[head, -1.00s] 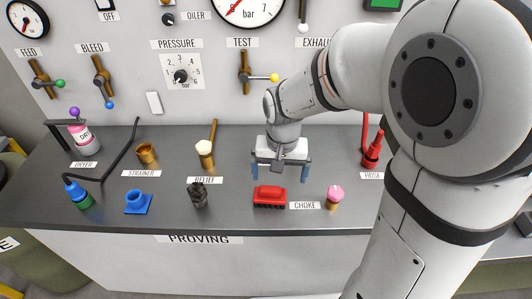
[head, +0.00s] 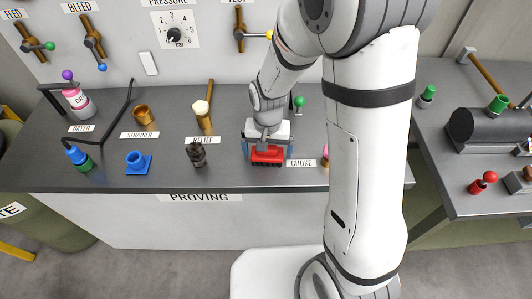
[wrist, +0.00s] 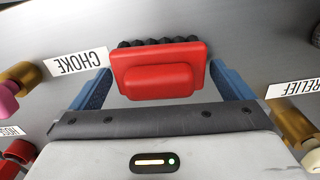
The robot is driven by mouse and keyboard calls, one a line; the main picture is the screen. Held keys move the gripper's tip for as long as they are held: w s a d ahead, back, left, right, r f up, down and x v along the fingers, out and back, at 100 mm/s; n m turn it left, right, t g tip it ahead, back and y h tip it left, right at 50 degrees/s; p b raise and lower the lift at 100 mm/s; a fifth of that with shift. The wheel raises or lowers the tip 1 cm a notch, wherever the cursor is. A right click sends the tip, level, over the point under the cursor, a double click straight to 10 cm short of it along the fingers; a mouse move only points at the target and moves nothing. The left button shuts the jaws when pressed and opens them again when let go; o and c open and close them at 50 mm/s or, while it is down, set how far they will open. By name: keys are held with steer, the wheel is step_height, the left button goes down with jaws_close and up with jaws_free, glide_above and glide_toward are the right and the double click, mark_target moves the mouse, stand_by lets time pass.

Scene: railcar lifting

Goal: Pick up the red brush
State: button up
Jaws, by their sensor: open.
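The red brush (head: 267,158), a red block with a raised handle and black bristles, lies on the grey bench top left of the CHOKE label. My gripper (head: 267,152) is low over it, with its blue fingers apart at the brush's two ends. In the wrist view the red brush (wrist: 158,75) shows between the open fingertips of my gripper (wrist: 160,75), bristles along its far side. The fingertips look very close to its ends; I cannot tell whether they touch.
A black fitting (head: 197,153) stands left of the brush, by the RELIEF label. A pink-topped part (head: 325,156) is to the right, partly hidden by my arm. A blue flanged part (head: 137,163) is farther left. The bench between the blue and black parts is clear.

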steer(key=shift+c, duration=0.2)
steer(key=c, duration=0.9)
steer(key=shift+r, duration=0.1)
step_height(320, 180, up, 10)
steer(key=shift+f+b, duration=0.1)
steer(key=shift+b, duration=0.4)
steer(key=o, duration=0.5)
steer(key=c, duration=0.4)
